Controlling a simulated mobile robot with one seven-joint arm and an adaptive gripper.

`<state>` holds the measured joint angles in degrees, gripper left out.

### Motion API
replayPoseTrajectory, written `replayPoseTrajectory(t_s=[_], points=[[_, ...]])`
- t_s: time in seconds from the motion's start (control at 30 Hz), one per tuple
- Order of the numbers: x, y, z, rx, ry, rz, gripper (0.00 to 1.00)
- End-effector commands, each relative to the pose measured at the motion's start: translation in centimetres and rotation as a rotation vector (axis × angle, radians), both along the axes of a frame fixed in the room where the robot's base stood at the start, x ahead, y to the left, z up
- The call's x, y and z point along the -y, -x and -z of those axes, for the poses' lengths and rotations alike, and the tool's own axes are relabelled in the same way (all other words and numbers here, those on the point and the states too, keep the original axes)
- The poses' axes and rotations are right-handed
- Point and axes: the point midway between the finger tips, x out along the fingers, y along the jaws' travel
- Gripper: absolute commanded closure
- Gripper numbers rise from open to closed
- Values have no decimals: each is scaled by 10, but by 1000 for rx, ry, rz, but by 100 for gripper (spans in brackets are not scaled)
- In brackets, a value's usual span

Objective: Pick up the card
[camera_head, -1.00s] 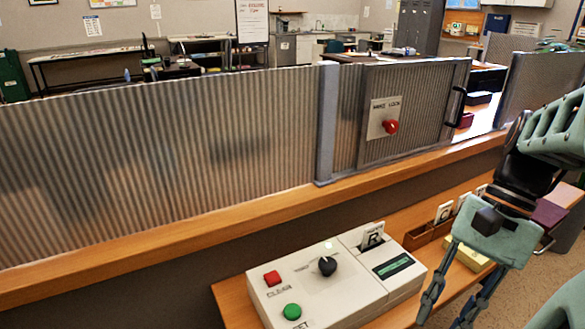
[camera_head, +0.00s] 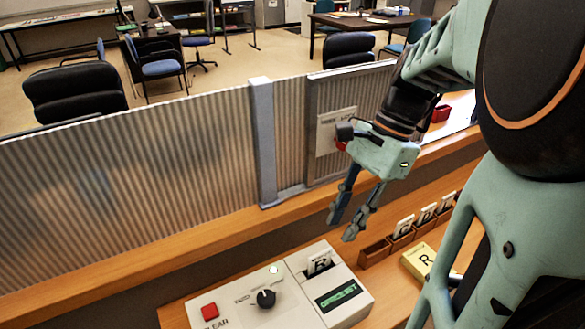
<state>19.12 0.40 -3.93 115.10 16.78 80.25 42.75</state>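A white card marked "R" (camera_head: 319,263) stands upright in the slot of a white console (camera_head: 237,303). Other lettered cards, among them one marked "C" (camera_head: 404,227), stand in a row of brown holders (camera_head: 376,252) to the right. The task does not say which card is meant. My gripper (camera_head: 342,231) is above and slightly right of the card in the console, with its two fingers pointing down and apart. Nothing is between the fingers, and it touches no card.
The console has a red button (camera_head: 209,311), a black knob (camera_head: 265,298) and a green display (camera_head: 338,296). A yellow box marked "R" (camera_head: 420,262) lies right of it. A corrugated partition (camera_head: 130,185) with a grey post (camera_head: 263,145) rises behind the wooden ledge (camera_head: 225,223).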

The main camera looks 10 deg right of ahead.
Motion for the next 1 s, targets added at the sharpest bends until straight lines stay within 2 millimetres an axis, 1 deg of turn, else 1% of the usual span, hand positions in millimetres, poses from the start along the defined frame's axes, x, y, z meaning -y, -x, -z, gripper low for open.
replayPoseTrajectory(t_s=[0.07,0.17,0.27,0.43,0.5,0.67,0.9,1.0], points=[[-4,-3,-3,-2,-1,11,75],[-7,-4,-1,-4,-2,17,75],[-12,-3,11,-7,-3,18,75],[-22,0,37,-7,-3,16,75],[-25,1,44,-6,-2,16,75],[-29,2,54,-5,-3,17,75],[-41,3,86,-6,-2,17,75],[-45,4,95,-5,-2,18,75]])
